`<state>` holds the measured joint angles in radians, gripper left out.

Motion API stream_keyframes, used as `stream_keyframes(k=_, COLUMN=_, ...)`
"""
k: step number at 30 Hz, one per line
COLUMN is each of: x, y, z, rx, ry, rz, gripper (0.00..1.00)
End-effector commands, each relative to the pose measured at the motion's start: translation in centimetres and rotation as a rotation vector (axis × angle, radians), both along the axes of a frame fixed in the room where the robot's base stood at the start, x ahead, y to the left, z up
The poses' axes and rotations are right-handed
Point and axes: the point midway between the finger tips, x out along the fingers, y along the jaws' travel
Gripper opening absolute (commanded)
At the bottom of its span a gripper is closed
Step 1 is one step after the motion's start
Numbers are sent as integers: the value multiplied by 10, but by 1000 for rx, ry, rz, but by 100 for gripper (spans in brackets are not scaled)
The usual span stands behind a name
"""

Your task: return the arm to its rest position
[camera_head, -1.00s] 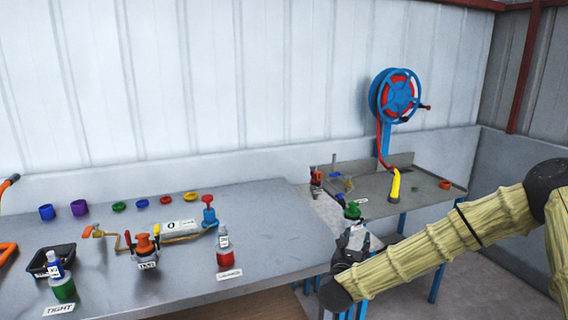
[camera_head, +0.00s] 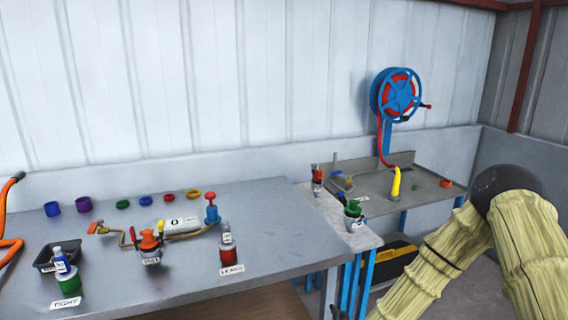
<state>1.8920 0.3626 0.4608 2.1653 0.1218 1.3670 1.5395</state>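My arm, in a yellowish ribbed sleeve, stands at the right edge of the head view. Its forearm runs down to the lower edge of the picture, in front of the floor. My gripper is below the picture and cannot be seen, so what it holds, if anything, is hidden. A small pot with a green top (camera_head: 353,211) stands on the pale side surface (camera_head: 325,205) between the two benches, apart from my arm.
A hose reel (camera_head: 397,94) stands behind the sink bench (camera_head: 425,188). A black and yellow box (camera_head: 395,262) sits low near my forearm.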

Motion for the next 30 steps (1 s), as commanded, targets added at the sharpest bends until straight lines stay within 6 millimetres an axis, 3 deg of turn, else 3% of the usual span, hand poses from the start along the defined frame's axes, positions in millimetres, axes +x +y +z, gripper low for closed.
stream_keyframes(k=1, x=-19, y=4, z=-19, rx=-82, ry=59, rz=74, gripper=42)
stream_keyframes(k=6, x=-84, y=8, z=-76, rx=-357, ry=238, rz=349, gripper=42)
stream_keyframes(k=15, x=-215, y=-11, z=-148, rx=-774, ry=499, rz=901, gripper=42)
stream_keyframes(k=24, x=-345, y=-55, z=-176, rx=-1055, ry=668, rz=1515, gripper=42)
stream_keyframes(k=30, x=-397, y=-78, z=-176, rx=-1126, ry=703, rz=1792, gripper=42)
